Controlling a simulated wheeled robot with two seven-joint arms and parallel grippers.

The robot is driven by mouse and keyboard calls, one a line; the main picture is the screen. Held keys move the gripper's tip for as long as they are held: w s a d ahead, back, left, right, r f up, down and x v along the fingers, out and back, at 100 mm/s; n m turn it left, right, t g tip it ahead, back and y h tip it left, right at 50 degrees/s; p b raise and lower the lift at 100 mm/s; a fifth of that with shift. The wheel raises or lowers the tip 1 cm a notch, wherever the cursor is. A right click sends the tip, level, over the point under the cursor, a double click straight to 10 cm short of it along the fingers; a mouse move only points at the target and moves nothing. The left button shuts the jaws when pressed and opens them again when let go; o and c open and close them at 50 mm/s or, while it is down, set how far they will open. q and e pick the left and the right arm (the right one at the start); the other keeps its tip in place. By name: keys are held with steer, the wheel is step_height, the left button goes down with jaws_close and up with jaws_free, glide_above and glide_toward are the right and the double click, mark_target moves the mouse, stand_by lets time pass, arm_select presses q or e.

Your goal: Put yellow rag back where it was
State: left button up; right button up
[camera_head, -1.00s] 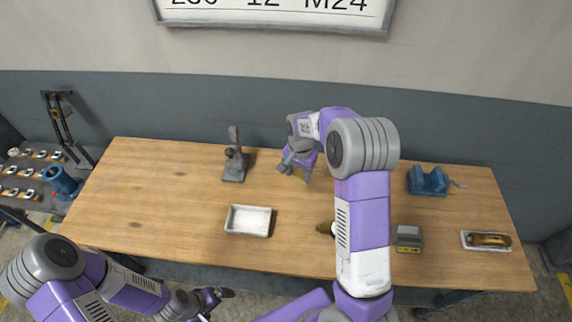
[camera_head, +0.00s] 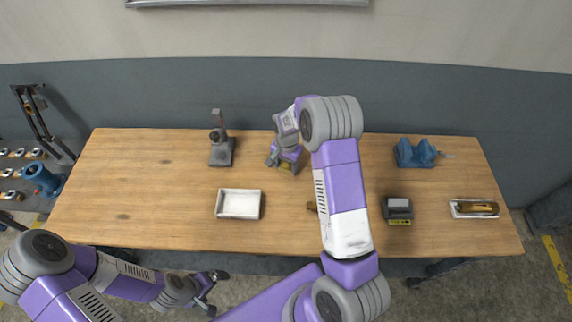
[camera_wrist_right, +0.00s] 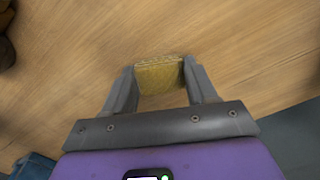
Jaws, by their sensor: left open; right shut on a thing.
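The yellow rag (camera_wrist_right: 160,75) is a small, flat, folded-looking cloth between the two fingers of my right gripper (camera_wrist_right: 162,84). My right gripper is shut on it, above the wooden table top. In the head view my right gripper (camera_head: 284,164) is over the back middle of the table, and a bit of the rag (camera_head: 287,168) shows below it. The gap between rag and table cannot be judged. My left gripper (camera_head: 212,288) is open and empty, in front of the table's front edge.
On the wooden table (camera_head: 130,200) stand a grey stand (camera_head: 221,150), a white tray (camera_head: 239,204), a grey device (camera_head: 398,209), a blue cradle (camera_head: 414,153) and a tray with a brown item (camera_head: 474,209). A brown object is partly behind my right arm. The table's left part is clear.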

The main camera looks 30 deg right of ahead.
mark_target(286, 166)
steer(key=shift+f, duration=0.15)
steer(key=o, duration=1)
steer(key=shift+r, duration=0.55)
step_height(286, 166, up, 11)
steer(key=shift+d+r+p, duration=0.15)
steer(key=shift+r+p, duration=0.05)
steer(key=shift+p, duration=0.7)
